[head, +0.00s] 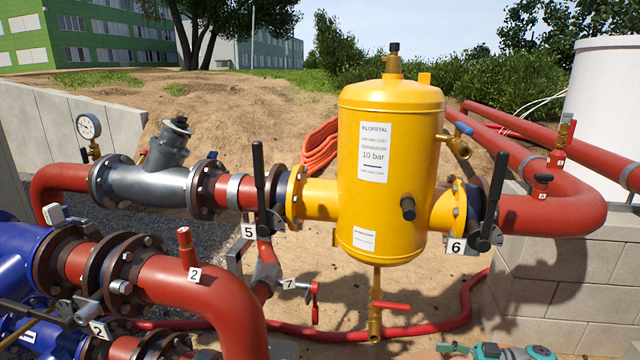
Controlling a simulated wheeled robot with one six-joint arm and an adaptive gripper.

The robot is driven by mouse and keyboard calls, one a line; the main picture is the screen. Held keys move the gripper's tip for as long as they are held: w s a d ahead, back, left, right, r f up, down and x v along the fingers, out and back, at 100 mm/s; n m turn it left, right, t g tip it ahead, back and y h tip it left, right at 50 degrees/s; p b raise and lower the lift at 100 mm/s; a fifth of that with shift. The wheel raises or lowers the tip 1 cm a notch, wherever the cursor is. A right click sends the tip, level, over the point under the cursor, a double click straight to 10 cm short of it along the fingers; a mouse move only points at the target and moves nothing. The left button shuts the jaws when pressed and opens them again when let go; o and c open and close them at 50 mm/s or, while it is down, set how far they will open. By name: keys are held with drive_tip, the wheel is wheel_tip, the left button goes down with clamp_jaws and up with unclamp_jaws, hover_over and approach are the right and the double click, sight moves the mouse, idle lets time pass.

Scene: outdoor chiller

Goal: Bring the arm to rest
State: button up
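My gripper is not in view in the head view. A small teal and grey part (497,351) shows at the bottom edge, right of centre; most of it is cut off, and I cannot tell whether it is part of my arm. A dark shadow (590,272) falls across the block wall on the right.
A yellow separator tank (390,160) stands in the middle between black-handled valves 5 (260,190) and 6 (490,205). Red pipes (215,300) and a blue pump body (25,260) fill the lower left. A block wall (545,285) stands right. A red-handled drain (376,308) hangs below the tank.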

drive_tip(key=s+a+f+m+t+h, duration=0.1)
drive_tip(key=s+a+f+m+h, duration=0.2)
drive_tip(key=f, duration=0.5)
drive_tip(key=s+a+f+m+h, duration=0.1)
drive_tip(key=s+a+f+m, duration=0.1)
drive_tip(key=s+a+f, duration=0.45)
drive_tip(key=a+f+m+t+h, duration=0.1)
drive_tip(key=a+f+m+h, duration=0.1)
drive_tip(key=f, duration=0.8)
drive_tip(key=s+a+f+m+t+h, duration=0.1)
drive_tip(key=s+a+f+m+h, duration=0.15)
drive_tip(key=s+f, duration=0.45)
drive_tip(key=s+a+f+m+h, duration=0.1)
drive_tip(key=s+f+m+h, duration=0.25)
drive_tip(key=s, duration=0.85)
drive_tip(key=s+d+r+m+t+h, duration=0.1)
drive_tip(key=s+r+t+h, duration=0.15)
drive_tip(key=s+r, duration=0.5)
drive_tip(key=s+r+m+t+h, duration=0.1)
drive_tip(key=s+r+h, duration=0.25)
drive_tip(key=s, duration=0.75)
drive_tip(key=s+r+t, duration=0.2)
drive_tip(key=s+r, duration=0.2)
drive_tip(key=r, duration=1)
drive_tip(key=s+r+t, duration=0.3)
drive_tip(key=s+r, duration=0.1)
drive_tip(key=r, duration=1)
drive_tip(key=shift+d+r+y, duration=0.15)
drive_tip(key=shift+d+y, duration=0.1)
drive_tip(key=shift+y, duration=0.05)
